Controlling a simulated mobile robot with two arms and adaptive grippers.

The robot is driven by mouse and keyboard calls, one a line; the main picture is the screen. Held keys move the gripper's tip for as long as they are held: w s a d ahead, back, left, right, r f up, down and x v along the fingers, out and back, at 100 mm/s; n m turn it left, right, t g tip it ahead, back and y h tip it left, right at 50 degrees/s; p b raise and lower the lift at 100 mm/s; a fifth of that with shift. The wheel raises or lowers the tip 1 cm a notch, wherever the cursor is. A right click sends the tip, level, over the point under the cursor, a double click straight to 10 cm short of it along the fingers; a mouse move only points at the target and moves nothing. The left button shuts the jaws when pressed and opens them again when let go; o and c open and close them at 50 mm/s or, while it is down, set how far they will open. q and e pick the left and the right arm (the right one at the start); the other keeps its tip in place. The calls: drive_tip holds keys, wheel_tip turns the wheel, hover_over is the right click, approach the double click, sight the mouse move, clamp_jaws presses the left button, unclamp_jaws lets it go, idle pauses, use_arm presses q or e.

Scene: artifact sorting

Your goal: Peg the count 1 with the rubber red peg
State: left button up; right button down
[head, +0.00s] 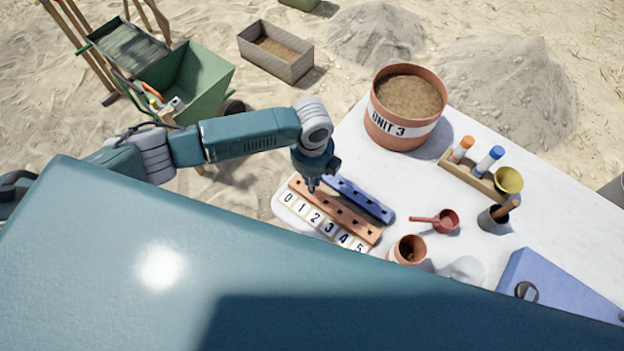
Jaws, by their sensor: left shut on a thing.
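A long orange-red peg board (349,218) lies near the left corner of the white table, with a row of holes and a strip of number tiles from 0 to 5 along its near side. The tile 1 (302,207) is second from the left. My left gripper (312,186) points down over the board's left end, close to the holes by counts 0 and 1. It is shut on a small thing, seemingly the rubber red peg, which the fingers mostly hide. I cannot tell whether it touches a hole. My right gripper is not in view.
A blue holed board (360,199) lies just behind the red one. To the right are a red scoop (446,221), a small pot (408,250), a wooden rack (467,177) with bottles and a large UNIT 3 pot (403,111). My teal body hides the near table.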

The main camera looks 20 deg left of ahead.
use_arm(q)
drive_tip(key=shift+f+b, duration=0.95)
drive_tip(key=shift+f, duration=0.8)
drive_tip(key=o, duration=0.8)
drive_tip(key=shift+o, duration=0.2)
drive_tip(key=shift+r, duration=0.1)
drive_tip(key=shift+r, duration=0.3)
wheel_tip(320, 180, up, 11)
drive_tip(key=shift+r, duration=0.15)
